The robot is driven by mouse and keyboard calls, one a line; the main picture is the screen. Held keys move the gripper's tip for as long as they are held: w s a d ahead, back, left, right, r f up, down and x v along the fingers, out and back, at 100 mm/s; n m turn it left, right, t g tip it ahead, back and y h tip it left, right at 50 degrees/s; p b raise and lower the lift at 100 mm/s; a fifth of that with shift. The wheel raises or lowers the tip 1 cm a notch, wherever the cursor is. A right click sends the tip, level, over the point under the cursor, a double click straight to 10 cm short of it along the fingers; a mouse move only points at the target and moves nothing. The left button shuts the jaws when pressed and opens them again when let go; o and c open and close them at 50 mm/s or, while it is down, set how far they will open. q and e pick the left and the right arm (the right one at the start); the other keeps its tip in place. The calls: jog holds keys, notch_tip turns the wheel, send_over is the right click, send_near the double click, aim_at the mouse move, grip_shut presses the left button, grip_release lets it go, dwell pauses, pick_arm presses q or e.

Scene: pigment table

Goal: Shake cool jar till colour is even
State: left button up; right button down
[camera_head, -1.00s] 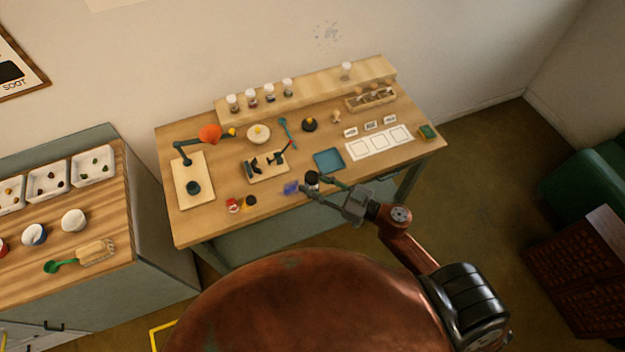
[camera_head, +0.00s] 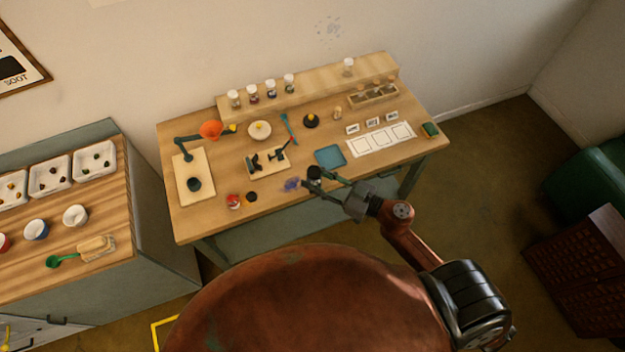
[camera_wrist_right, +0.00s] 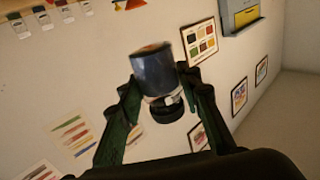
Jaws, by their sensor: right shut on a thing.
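My right gripper (camera_head: 310,184) is shut on a small jar (camera_head: 291,184) over the front edge of the table. The jar lies tilted on its side in the head view, with its blue-violet body to the left and its black lid (camera_head: 314,172) to the right. In the right wrist view the fingers (camera_wrist_right: 157,84) stand on both sides of the jar (camera_wrist_right: 153,72). Its body looks dark blue-grey with a brownish-orange end, and the black lid (camera_wrist_right: 167,112) faces the palm. I cannot tell whether its colour is even. My left gripper is not in view.
The wooden table (camera_head: 230,215) holds a blue tray (camera_head: 330,156), a small stand (camera_head: 269,161), a red jar (camera_head: 233,201) and a white sheet (camera_head: 380,139). Several jars stand on the back shelf (camera_head: 320,83). A side counter (camera_head: 110,210) is at left.

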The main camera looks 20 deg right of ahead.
aim_at(313, 173)
jog(key=shift+a+f, duration=0.1)
jog(key=shift+f, duration=0.05)
jog(key=r, duration=0.5)
jog(key=shift+s+a, duration=0.15)
jog(key=shift+a, duration=0.1)
jog(key=f, duration=0.3)
jog(key=d+f, duration=0.1)
jog(key=f, duration=0.1)
jog(key=shift+w, duration=0.25)
jog(key=shift+s+a+f, duration=0.15)
jog(key=shift+a, duration=0.3)
jog(key=shift+d, duration=0.2)
jog(key=shift+a, duration=0.15)
